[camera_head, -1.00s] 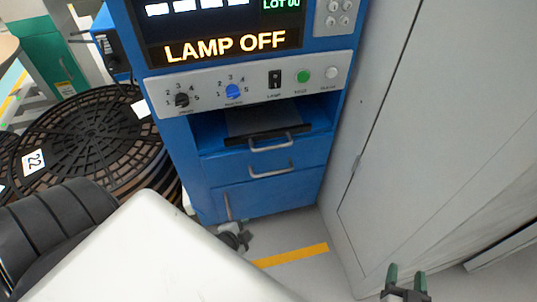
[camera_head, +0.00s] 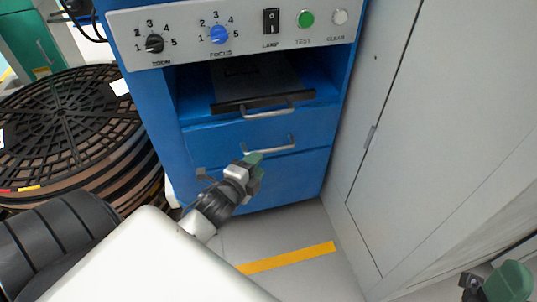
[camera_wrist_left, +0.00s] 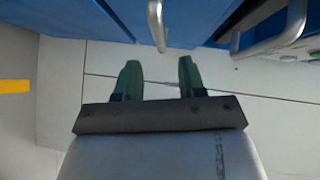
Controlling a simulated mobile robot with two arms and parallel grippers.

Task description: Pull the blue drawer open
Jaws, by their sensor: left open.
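The blue drawer (camera_head: 212,146) sits in the lower front of the blue cabinet, with a grey bar handle (camera_head: 270,148). Its front looks flush, so it appears shut. My left gripper (camera_head: 256,166) is just below and left of that handle, apart from it. In the left wrist view, its two green fingers (camera_wrist_left: 160,78) are spread with nothing between them. Two grey bar handles show ahead in that view, one near the top middle (camera_wrist_left: 157,25) and one to the right (camera_wrist_left: 285,38). My right gripper (camera_head: 495,285) is at the bottom right corner, partly cut off.
A black-edged tray (camera_head: 232,104) with its own handle sits above the drawer. Above that is a control panel (camera_head: 180,38) with knobs and buttons. Stacked black reels (camera_head: 65,115) stand left. A grey cabinet (camera_head: 400,130) closes off the right. A yellow stripe (camera_head: 290,258) marks the floor.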

